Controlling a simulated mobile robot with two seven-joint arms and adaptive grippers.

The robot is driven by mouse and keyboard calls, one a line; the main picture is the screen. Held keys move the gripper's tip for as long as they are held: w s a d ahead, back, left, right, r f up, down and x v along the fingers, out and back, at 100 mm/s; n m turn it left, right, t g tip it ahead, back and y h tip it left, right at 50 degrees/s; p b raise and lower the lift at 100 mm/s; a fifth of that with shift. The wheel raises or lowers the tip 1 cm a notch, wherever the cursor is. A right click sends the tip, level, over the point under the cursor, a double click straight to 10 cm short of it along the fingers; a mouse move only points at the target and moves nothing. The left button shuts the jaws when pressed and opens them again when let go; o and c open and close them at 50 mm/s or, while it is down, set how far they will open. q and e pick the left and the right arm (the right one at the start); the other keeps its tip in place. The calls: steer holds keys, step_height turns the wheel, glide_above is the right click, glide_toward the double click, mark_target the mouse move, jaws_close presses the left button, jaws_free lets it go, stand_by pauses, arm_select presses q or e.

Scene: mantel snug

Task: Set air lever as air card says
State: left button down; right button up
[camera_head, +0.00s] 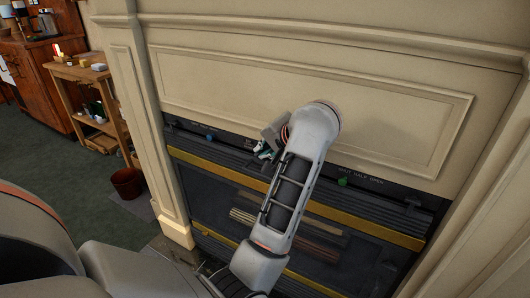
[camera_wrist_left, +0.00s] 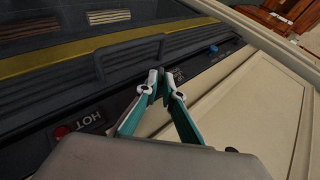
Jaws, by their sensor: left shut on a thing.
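My left gripper (camera_head: 264,150) is at the dark upper strip of the stove front, left of the middle. Its teal and white fingers (camera_wrist_left: 163,85) are nearly together at the tips in the left wrist view. They are shut on what seems to be the air lever, which is mostly hidden between the fingertips. A dark bar handle (camera_wrist_left: 128,48) stands right by the tips. On the strip, right of my arm, the words "WAIT HALF OPEN" (camera_head: 361,179) show beside a green round piece (camera_head: 342,181). My right gripper is not in view.
A blue knob (camera_head: 209,138) sits left on the strip. A red round piece (camera_wrist_left: 62,131) marked "HOT" shows in the left wrist view. The cream mantel (camera_head: 390,125) rises just above. A wooden shelf unit (camera_head: 90,80) and a reddish bucket (camera_head: 126,183) stand at left.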

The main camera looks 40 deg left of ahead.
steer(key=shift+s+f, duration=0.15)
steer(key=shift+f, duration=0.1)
arm_select(q)
steer(key=c, duration=2.5)
jaws_free()
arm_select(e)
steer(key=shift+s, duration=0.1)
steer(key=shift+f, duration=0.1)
